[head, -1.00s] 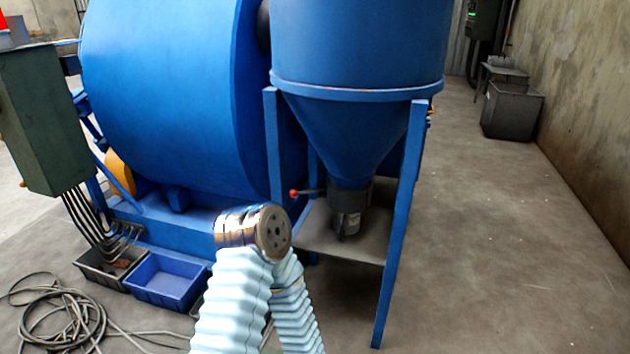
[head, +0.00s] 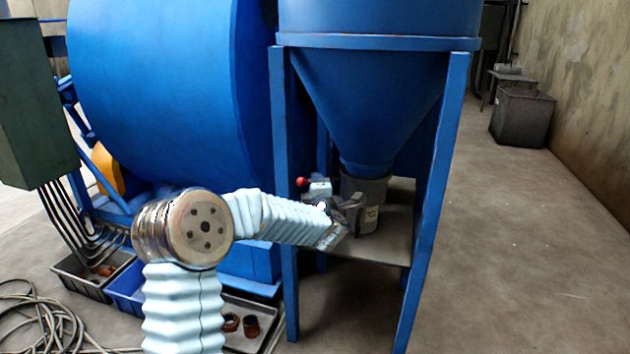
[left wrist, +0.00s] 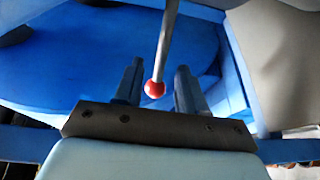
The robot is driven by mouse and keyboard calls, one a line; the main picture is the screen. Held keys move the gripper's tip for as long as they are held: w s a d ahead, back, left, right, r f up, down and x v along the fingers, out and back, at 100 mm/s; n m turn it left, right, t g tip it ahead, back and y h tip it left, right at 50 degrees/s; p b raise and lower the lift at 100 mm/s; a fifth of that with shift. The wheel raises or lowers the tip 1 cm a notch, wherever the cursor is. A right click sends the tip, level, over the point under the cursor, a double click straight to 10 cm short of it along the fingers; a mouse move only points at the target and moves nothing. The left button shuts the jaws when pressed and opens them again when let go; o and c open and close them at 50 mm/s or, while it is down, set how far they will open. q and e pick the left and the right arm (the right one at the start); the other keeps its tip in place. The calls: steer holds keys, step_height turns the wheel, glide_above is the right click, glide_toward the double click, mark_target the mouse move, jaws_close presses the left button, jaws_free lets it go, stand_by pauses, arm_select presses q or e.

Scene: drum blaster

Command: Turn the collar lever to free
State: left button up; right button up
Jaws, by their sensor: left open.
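The collar (head: 374,188) is a dark grey ring at the bottom of the blue cone, above a grey shelf. Its lever ends in a red ball (head: 302,182), which shows at the left of the collar; my wrist and gripper hide most of the rod. In the left wrist view the grey lever rod (left wrist: 166,40) comes down from the top to the red ball (left wrist: 154,89). My left gripper (head: 350,203) is at the collar's left side. In the left wrist view its fingers (left wrist: 159,72) are open, one each side of the lever end, with visible gaps.
The blue frame legs (head: 285,200) and (head: 432,200) stand either side of the collar, and the shelf (head: 385,248) lies below it. The big blue drum (head: 160,90) is at the left. Bins (head: 125,290) and a coiled hose (head: 25,325) lie on the floor.

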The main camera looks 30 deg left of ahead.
arm_select(q)
steer(key=x, duration=0.6)
steer(key=shift+w+a, duration=0.1)
jaws_close()
